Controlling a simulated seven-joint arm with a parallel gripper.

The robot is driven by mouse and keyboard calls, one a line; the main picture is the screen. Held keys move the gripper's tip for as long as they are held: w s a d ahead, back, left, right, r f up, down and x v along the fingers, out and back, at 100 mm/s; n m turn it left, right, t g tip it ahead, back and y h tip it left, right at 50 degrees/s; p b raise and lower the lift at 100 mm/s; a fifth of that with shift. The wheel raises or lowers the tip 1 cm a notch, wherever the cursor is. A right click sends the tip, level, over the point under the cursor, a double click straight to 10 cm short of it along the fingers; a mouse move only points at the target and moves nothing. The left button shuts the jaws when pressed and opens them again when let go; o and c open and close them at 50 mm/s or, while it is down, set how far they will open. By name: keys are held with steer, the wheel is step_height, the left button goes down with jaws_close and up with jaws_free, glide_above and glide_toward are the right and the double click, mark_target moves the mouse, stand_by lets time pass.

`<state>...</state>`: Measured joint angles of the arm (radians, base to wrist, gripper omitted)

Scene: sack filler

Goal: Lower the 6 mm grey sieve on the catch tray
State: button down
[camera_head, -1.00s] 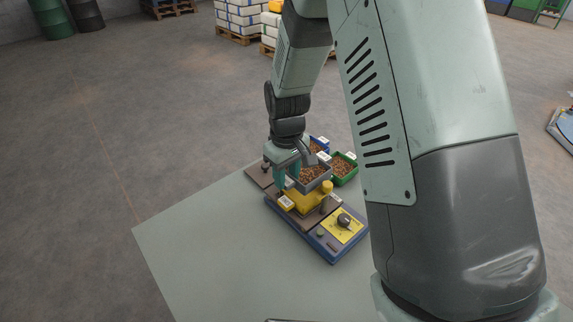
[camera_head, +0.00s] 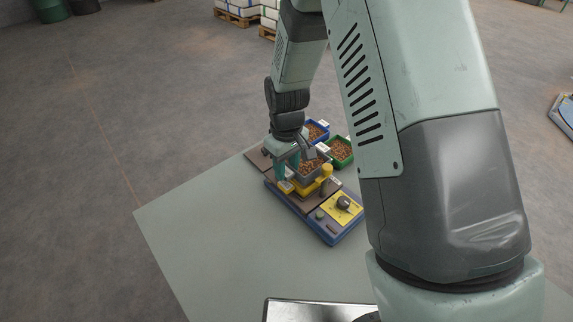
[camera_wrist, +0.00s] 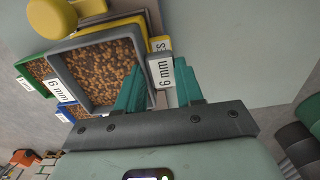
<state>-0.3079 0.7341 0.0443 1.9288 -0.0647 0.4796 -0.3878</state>
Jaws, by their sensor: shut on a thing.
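The grey sieve (camera_head: 314,174) is a square box of brown granules, seen from above in the wrist view (camera_wrist: 97,104), with white "6 mm" labels. My gripper (camera_head: 286,172) is shut on the sieve's near labelled side; its teal fingers (camera_wrist: 160,90) stand either side of the label. The yellow catch tray (camera_head: 304,193) is directly under the sieve, on the blue-based machine. Its yellow wall shows beside the sieve in the wrist view (camera_wrist: 127,20). I cannot tell whether the sieve touches the tray or hangs just above it.
A green box (camera_head: 342,162) and a blue box (camera_head: 325,133), both of granules, stand close behind the sieve. A yellow knob (camera_head: 327,168) rises beside it. A control panel (camera_head: 343,205) is at the front right. The table (camera_head: 205,225) is clear at left.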

steer(key=shift+f, duration=0.7)
stand_by(1.4)
steer(key=shift+c, duration=1.2)
jaws_free()
steer(key=shift+r, duration=0.1)
steer(key=shift+r, duration=3.85)
steer(key=shift+r, duration=0.1)
